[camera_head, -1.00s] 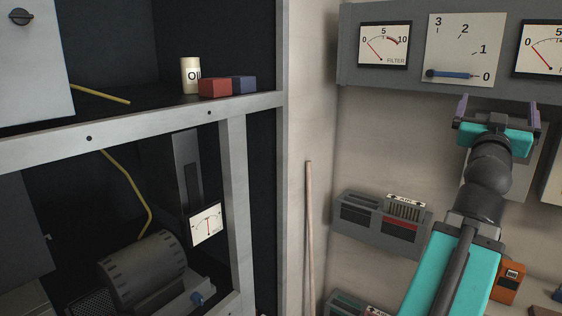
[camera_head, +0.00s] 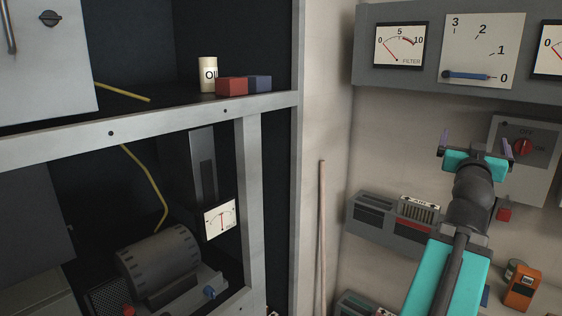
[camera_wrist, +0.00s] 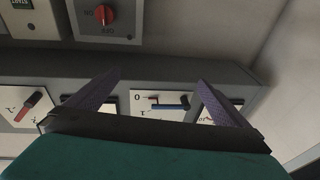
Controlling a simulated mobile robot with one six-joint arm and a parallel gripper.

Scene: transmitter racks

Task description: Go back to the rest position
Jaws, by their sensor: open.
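My gripper (camera_head: 476,147) is in the right half of the head view, in front of the wall below the grey meter panel. Its two purple fingers stand apart with nothing between them. In the wrist view the open fingers (camera_wrist: 155,92) frame a white dial plate with a blue pointer lever (camera_wrist: 170,106). The same blue lever (camera_head: 466,75) shows in the head view, pointing at 0 on a scale of 0 to 3. My gripper is apart from the panel.
A box with a red switch (camera_head: 522,147) hangs right of my gripper. A wooden pole (camera_head: 322,235) leans on the wall.

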